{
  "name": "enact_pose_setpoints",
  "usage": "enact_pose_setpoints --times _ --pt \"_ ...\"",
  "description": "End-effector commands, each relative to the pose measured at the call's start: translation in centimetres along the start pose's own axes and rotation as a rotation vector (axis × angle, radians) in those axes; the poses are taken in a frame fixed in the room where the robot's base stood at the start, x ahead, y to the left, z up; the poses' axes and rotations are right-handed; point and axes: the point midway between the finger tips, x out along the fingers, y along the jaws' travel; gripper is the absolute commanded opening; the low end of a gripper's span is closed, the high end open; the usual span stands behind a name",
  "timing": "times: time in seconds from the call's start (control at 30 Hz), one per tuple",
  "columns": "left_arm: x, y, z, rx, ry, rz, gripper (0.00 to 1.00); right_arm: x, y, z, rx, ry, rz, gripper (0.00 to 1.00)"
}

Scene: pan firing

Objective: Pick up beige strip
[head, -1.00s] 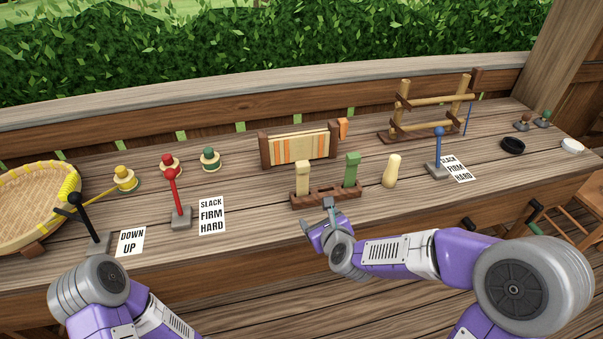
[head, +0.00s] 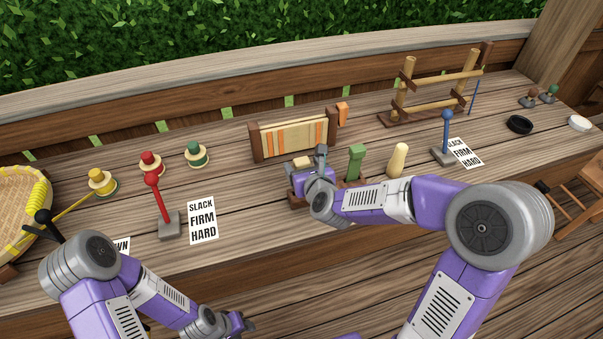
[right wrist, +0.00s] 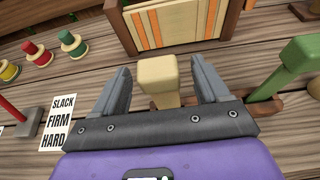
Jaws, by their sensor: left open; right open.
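The beige strip (head: 302,162) stands upright in the dark wooden stand on the bench. In the right wrist view the beige strip (right wrist: 158,75) is between the two fingers, with a gap on each side. My right gripper (head: 306,165) is open around it and hides its lower part in the head view. The green strip (head: 356,160) stands in the same stand, just right; it also shows in the right wrist view (right wrist: 302,62). My left gripper (head: 240,324) is low in front of the bench, far from the strip.
A striped panel in a wooden frame (head: 293,137) stands close behind the strip. A cream peg (head: 398,160) and a blue lever (head: 445,135) are to the right. A red lever (head: 158,200) and a label card (head: 203,218) are to the left, with bare bench between.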

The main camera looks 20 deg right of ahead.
Motion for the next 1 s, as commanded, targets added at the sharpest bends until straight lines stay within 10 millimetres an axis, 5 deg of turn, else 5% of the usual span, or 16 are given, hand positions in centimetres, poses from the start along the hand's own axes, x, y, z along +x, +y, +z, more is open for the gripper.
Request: enact_pose_setpoints --times 0.2,0.5,0.87,1.0 --pt "0.2 -0.1 0.0 0.000 0.001 0.000 0.43 2.8 0.1 -0.4 0.001 0.000 0.001 0.74" --pt "0.2 -0.1 0.0 0.000 0.001 0.000 0.43 3.2 0.1 -0.3 0.000 0.000 0.001 0.74" --pt "0.2 -0.1 0.0 0.000 0.001 0.000 0.43 3.2 0.1 -0.3 0.000 -0.001 0.001 0.20" --pt "0.2 -0.1 0.0 0.000 0.001 0.000 0.43 3.2 0.1 -0.3 0.000 -0.001 0.001 0.19"
